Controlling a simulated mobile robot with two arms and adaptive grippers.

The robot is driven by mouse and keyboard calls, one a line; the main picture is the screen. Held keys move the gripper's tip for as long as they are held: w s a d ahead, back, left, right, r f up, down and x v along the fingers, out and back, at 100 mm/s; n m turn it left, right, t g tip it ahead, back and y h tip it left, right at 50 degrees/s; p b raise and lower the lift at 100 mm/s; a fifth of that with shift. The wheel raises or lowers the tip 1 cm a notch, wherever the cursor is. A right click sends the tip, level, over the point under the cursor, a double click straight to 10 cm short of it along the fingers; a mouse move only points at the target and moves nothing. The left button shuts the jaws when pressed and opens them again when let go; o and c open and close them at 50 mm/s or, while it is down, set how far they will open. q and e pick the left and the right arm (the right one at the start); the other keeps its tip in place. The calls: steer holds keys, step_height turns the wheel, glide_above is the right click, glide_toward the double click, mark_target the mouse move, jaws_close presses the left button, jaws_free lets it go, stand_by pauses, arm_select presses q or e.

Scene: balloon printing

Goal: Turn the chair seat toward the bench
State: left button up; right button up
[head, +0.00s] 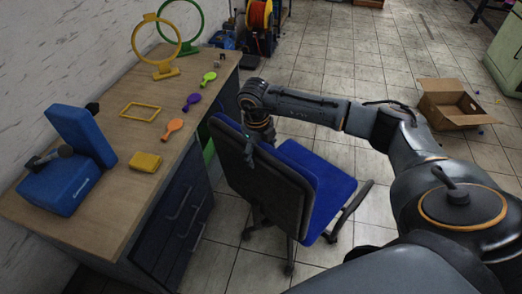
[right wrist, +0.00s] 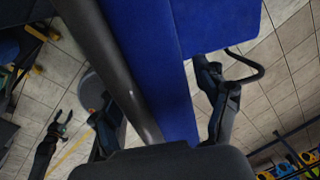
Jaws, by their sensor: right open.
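The office chair has a dark backrest (head: 262,183) and a blue seat (head: 325,180). It stands beside the wooden bench (head: 105,178), its backrest toward the bench and its seat facing right, away from it. My right gripper (head: 251,137) is at the top edge of the backrest, its fingers partly hidden in the head view. In the right wrist view the open fingers (right wrist: 165,112) straddle the backrest, with its blue face (right wrist: 160,55) between them. I cannot tell whether they touch it. My left gripper does not show.
Paddles, yellow and green hoops and a blue case (head: 60,184) lie or stand on the bench. A cardboard box (head: 452,104) sits on the floor at the right. Spool equipment (head: 259,22) stands beyond the bench. Tiled floor between the chair and the box is clear below my arm.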

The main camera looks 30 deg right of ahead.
steer(key=shift+f, duration=0.35)
